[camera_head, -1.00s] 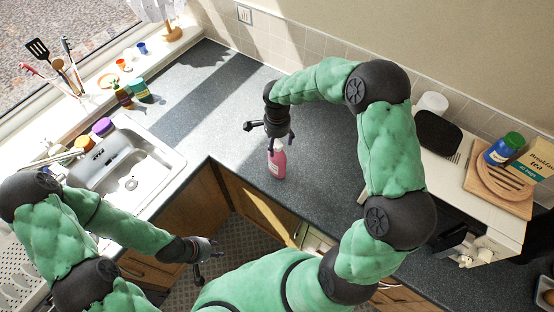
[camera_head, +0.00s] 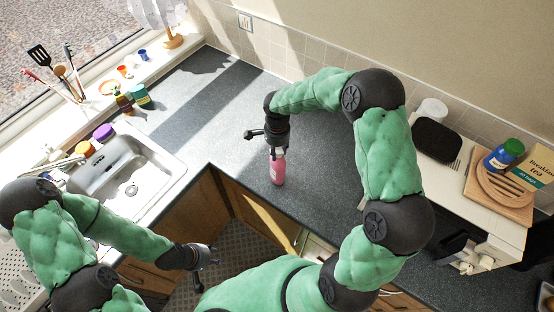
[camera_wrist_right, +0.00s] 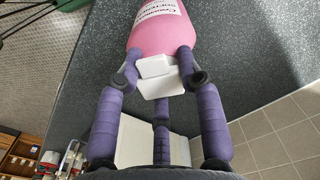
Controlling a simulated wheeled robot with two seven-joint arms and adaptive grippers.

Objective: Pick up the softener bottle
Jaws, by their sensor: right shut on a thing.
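The softener bottle (camera_head: 277,170) is pink with a white cap and a white label, and it appears to stand upright on the grey worktop near its front edge. It also shows at the top of the right wrist view (camera_wrist_right: 168,32). My right gripper (camera_head: 276,147) is above it, shut on its top. In the right wrist view its purple fingers (camera_wrist_right: 160,68) close around the white cap and neck. My left gripper (camera_head: 212,266) is open and empty, low in the head view, away from the bottle.
A steel sink (camera_head: 128,175) is at left, with bottles and cups on the sill behind. At right, a white appliance (camera_head: 480,215) carries a wooden board (camera_head: 495,192), a blue jar (camera_head: 504,153) and a tea box (camera_head: 537,167). The worktop (camera_head: 215,110) behind the bottle is clear.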

